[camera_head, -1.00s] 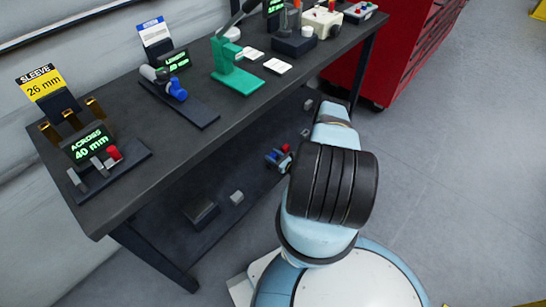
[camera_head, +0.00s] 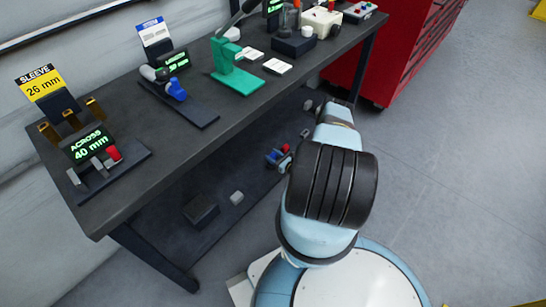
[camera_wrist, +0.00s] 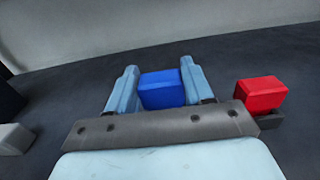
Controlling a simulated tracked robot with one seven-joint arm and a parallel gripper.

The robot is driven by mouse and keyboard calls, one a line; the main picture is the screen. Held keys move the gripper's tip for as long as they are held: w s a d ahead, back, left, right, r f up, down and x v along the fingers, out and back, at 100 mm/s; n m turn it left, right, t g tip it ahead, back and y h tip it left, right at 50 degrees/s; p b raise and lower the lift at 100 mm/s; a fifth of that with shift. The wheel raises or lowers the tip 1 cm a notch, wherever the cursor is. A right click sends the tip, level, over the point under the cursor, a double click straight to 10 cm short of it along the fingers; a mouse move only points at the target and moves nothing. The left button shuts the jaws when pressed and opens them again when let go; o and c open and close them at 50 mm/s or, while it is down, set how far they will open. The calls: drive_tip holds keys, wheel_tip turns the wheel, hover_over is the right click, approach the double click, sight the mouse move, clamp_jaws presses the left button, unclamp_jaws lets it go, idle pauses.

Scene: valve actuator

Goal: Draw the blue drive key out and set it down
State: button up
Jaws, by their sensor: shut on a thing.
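The blue drive key (camera_wrist: 162,90) shows as a blue block between the two fingers of my gripper (camera_wrist: 158,72) in the wrist view. The fingers are shut on it. In the head view the key (camera_head: 271,158) is a small blue patch on the bench's lower shelf, beside my gripper (camera_head: 281,161). A red block (camera_wrist: 261,94) stands just right of the right finger on a dark base, apart from it. It also shows in the head view (camera_head: 285,148). Whatever the key sits in is hidden.
The lower shelf (camera_head: 232,170) also bears a grey block (camera_head: 237,197) and a dark box (camera_head: 201,210). The bench top (camera_head: 215,140) above carries several fixtures, among them a green stand (camera_head: 235,75). A red cabinet (camera_head: 385,50) stands at the back right. Open floor lies right.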

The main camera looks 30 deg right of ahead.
drive_tip(key=shift+f, duration=1.4)
idle(0.5)
drive_tip(key=o, duration=1.3)
drive_tip(key=shift+c, duration=0.2)
drive_tip(key=v, duration=1.3)
drive_tip(key=shift+s, duration=0.4)
drive_tip(key=shift+d, duration=0.15)
